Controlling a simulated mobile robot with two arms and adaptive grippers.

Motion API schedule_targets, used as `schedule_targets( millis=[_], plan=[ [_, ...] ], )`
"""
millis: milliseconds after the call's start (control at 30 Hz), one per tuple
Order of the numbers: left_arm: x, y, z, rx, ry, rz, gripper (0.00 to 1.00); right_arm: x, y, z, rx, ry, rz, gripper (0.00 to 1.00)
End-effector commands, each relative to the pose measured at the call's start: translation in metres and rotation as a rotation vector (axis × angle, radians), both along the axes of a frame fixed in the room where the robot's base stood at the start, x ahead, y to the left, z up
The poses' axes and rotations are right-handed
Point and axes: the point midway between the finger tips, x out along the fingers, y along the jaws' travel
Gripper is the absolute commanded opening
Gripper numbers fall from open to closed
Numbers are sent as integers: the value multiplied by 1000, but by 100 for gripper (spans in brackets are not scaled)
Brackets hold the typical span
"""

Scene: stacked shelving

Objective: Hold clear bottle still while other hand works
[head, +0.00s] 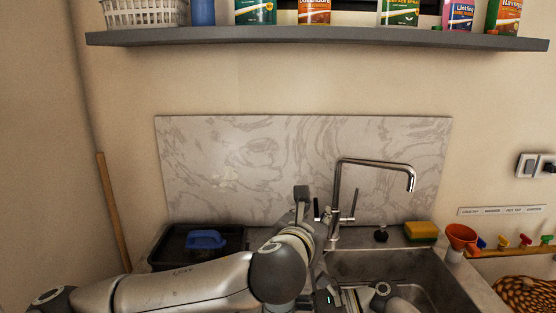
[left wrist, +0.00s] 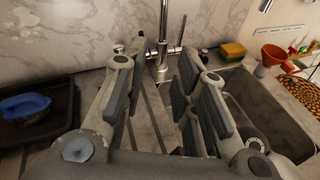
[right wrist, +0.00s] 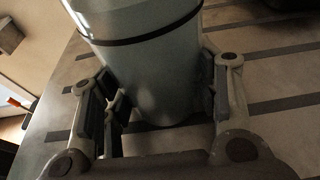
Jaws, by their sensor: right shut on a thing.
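The clear bottle (right wrist: 150,62) shows in the right wrist view as a pale grey-blue cylinder with a dark band, its top cut off by the frame. It stands between the fingers of my right gripper (right wrist: 160,96), which is shut on it. I do not make out the bottle in the head view, where my left arm covers the front of the counter. My left gripper (head: 312,207) is raised near the tap, in front of the marbled panel. In the left wrist view my left gripper (left wrist: 162,62) has its fingers wide apart with nothing between them.
A tap (head: 338,200) stands behind the metal sink (head: 370,262), close to my left gripper. A dark tray (head: 165,262) with a blue brush (head: 206,239) is left. A sponge (head: 421,232) and orange funnel (head: 462,238) are right. A shelf (head: 330,38) spans above.

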Motion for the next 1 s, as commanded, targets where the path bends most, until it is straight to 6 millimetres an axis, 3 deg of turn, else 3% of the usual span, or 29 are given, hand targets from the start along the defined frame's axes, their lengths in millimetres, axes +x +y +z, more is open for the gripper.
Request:
schedule_targets(
  millis=[233, 467, 800, 1000],
  plan=[
    [16, 12, 0, 1, 0, 242, 27, -1, -1, -4, -6, 4, 0, 42],
    [21, 19, 0, 0, 0, 340, 27, -1, -1, -4, -6, 4, 0, 42],
    [33, 48, 0, 1, 0, 718, 27, -1, -1, -3, -6, 4, 0, 42],
    [36, 56, -1, 0, 1, 801, 27, -1, -1, -4, -6, 4, 0, 42]
  ],
)
